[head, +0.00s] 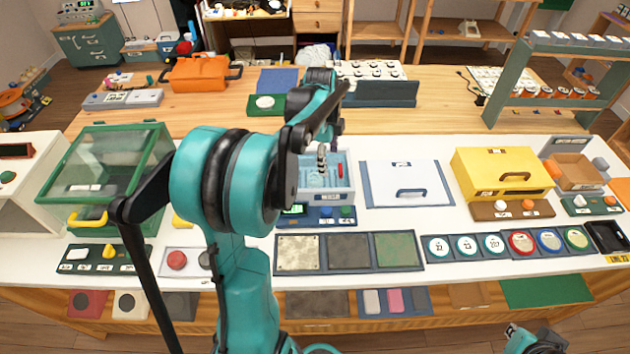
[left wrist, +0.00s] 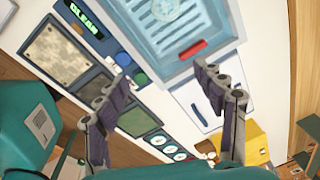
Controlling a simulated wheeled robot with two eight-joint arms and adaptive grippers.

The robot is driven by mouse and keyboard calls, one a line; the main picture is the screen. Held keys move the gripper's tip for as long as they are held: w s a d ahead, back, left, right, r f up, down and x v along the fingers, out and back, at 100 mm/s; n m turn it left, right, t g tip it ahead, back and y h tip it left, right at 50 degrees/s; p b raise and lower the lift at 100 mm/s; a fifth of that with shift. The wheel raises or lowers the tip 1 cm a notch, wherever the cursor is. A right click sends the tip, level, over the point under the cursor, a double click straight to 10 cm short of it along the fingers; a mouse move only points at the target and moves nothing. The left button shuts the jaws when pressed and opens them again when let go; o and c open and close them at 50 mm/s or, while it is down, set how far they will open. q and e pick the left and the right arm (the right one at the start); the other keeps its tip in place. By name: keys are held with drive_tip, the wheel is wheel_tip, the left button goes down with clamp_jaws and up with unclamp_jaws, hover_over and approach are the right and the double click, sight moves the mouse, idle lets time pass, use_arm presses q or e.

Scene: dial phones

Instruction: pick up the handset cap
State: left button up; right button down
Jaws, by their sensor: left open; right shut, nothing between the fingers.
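My left gripper (head: 322,158) hangs over a light blue tray (head: 336,196) in the head view. In the left wrist view its two fingers (left wrist: 163,72) are spread wide with nothing between them. The light blue tray (left wrist: 206,60) lies beyond the fingertips. It has a ribbed floor, and a red bar (left wrist: 193,50) lies by its near edge. A pale round part (left wrist: 165,8) shows in the tray at the top. I cannot tell which piece is the handset cap. Only a piece of my right arm shows at the bottom right of the head view; its fingers do not show.
A green glass-lidded case (head: 112,160) stands left of the tray. A white panel with a handle (head: 407,183) and a yellow box (head: 503,172) stand to the right. Textured plates (head: 348,252) and numbered discs (head: 467,246) lie in front. My own left arm hides part of the table.

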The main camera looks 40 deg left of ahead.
sight(315, 177)
use_arm(q)
drive_tip(key=a+f+m, duration=0.1)
drive_tip(key=a+f, duration=0.1)
drive_tip(key=w+a+f+m, duration=0.1)
drive_tip(key=a+f, duration=0.1)
drive_tip(key=a, duration=0.1)
drive_tip(key=a+f+m+g+h, duration=0.1)
drive_tip(key=a+f+m, duration=0.1)
drive_tip(key=a, duration=0.1)
drive_tip(key=shift+w, duration=0.15)
drive_tip(key=shift+a+f+m+b, duration=0.2)
drive_tip(key=shift+f+m+b, duration=0.3)
drive_tip(key=shift+f, duration=0.75)
drive_tip(key=f+b, duration=0.1)
drive_tip(key=d+f, duration=0.1)
drive_tip(key=f, duration=0.1)
drive_tip(key=f+b, duration=0.1)
drive_tip(key=f, duration=0.1)
drive_tip(key=shift+w+d+b, duration=0.3)
drive_tip(key=shift+w, duration=0.1)
drive_tip(key=shift+f, duration=0.4)
drive_tip(key=shift+r, duration=0.1)
drive_tip(key=shift+c, duration=0.9)
drive_tip(key=c, duration=0.9)
